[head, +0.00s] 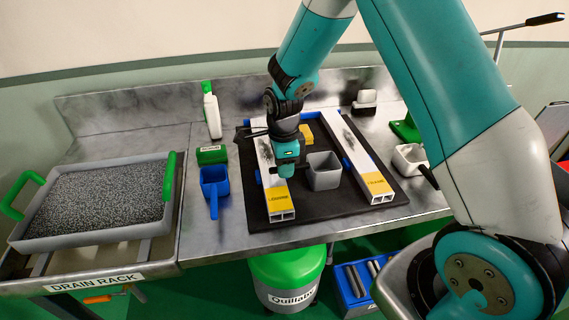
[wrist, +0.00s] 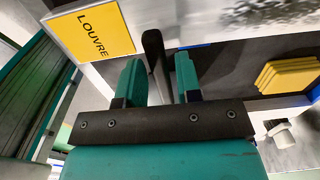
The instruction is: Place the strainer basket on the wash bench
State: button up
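A grey basket with two green handles (head: 22,243), full of dark grey granules, stands on the drain rack (head: 150,268) at the left in the head view. I take it for the strainer basket. The steel wash bench (head: 212,245) extends right from the rack. My gripper (head: 284,172) is over the bench, by the left Louvre profile and the small grey bin, well away from the basket. In the wrist view its teal fingers (wrist: 160,72) are apart. A dark bar (wrist: 155,65) shows between them, with a gap to the right finger; I cannot tell what it is.
A black mat (head: 325,205) holds two white profiles with yellow labels (head: 277,199) and a grey bin (head: 323,172). A white container (head: 408,160) stands right.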

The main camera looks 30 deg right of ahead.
jog(key=shift+o, duration=0.5)
jog(key=shift+r, duration=0.4)
notch_tip(320, 180, up, 11)
jog(key=b, duration=0.2)
jog(key=s+a+r+n+y, duration=0.1)
jog(key=s+a+r+n, duration=0.1)
jog(key=s+n, duration=0.6)
jog(key=s+a+r+n+y, duration=0.1)
jog(key=s+a+r+n, duration=0.2)
jog(key=s+n, duration=0.6)
jog(key=s+a+r+n+y, duration=0.2)
jog(key=s+a+n, duration=0.4)
jog(key=n, duration=0.5)
jog(key=shift+s+a+r, duration=0.2)
jog(key=shift+s+r, duration=0.25)
jog(key=shift+s, duration=0.75)
